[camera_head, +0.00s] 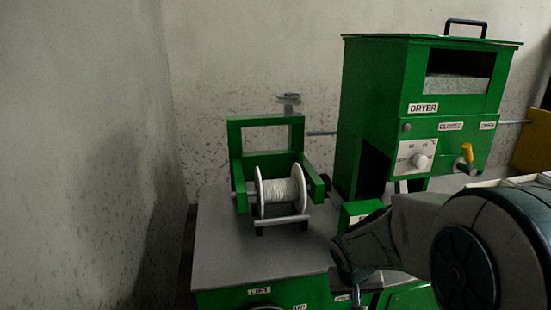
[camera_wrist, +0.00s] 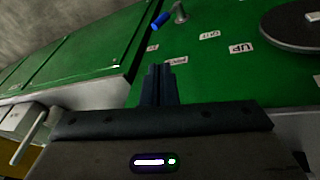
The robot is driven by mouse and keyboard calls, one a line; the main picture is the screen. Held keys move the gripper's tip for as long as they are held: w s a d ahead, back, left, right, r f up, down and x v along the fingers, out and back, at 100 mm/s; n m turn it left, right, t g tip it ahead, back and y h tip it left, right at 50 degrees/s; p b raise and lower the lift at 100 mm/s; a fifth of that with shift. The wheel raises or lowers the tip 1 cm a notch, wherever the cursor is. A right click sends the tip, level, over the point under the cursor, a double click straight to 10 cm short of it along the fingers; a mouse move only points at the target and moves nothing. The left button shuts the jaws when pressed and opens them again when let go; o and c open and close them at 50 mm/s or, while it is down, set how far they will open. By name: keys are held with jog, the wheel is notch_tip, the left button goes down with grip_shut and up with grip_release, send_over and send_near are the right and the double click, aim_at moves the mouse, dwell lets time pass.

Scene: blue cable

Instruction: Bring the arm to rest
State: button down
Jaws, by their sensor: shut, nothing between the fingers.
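My gripper (camera_wrist: 160,70) shows in the wrist view with its two dark fingers together and nothing between them. It is in front of the green machine panel (camera_wrist: 215,75); the gap between them is hard to judge. In the head view my arm reaches in from the right edge, across the front of the green machine. The fingertips are hard to make out there.
A white spool (camera_head: 283,190) sits in a green frame on the grey machine top (camera_head: 225,250). A green dryer box (camera_head: 378,110) with a yellow-handled valve (camera_head: 466,154) stands behind my arm. In the wrist view, a small blue piece (camera_wrist: 160,21) lies beyond the fingertips.

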jog(key=s+a+r+y+p, duration=0.1)
jog(key=s+r+p, duration=0.3)
jog(key=r, duration=0.5)
jog(key=s+a+r+p, duration=0.1)
jog(key=s+r+p, duration=0.4)
jog(key=r+p, duration=0.2)
jog(key=s+a+r+n+y+p, duration=0.1)
jog(key=s+r+p, duration=0.4)
jog(key=r, duration=0.6)
jog(key=shift+s+a+y+p, duration=0.25)
jog(key=shift+a+y+p, duration=0.05)
jog(key=shift+a, duration=0.3)
